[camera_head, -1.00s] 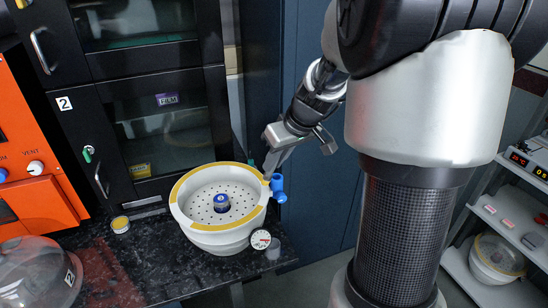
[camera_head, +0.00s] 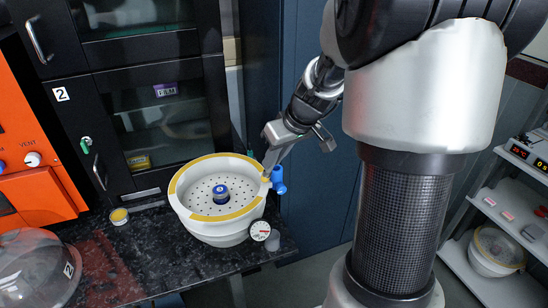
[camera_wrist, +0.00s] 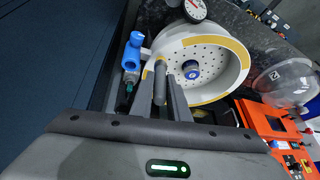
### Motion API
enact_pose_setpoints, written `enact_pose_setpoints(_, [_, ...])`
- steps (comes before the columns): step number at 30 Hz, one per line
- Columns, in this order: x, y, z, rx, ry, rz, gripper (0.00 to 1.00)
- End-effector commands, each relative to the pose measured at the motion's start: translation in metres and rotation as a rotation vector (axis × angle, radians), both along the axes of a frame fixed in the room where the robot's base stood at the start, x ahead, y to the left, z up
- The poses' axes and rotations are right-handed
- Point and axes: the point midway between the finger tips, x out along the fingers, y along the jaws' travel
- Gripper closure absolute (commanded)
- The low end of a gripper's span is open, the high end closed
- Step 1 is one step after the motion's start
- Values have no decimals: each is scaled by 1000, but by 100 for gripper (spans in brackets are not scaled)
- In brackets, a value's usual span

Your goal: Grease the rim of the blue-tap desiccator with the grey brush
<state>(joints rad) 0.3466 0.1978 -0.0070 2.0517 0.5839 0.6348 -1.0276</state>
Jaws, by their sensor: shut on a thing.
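The blue-tap desiccator (camera_head: 222,235) is a white open bowl at the counter's edge, with its blue tap (camera_head: 278,180) on the right. A perforated plate and a blue-topped item (camera_head: 221,194) show inside. Its rim carries yellow bands (camera_head: 228,214) along the back and front, with paler stretches between. My gripper (camera_head: 271,163) is over the rim beside the tap. In the wrist view it is shut on the grey brush (camera_wrist: 160,88), a dark handle between the two fingers. The brush tip is at the rim near the tap; whether it touches is unclear.
A dial gauge (camera_head: 261,230) stands at the bowl's front right. A small yellow-topped tin (camera_head: 119,216) and a clear dome (camera_head: 32,268) marked 2 are on the left. Black cabinets (camera_head: 165,130) stand behind. Another desiccator (camera_head: 497,252) is on the right shelf.

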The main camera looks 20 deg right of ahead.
Motion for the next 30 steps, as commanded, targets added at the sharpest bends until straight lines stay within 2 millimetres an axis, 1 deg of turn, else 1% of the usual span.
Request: enact_pose_setpoints(30, [0, 0, -11, 0, 0, 0, 100])
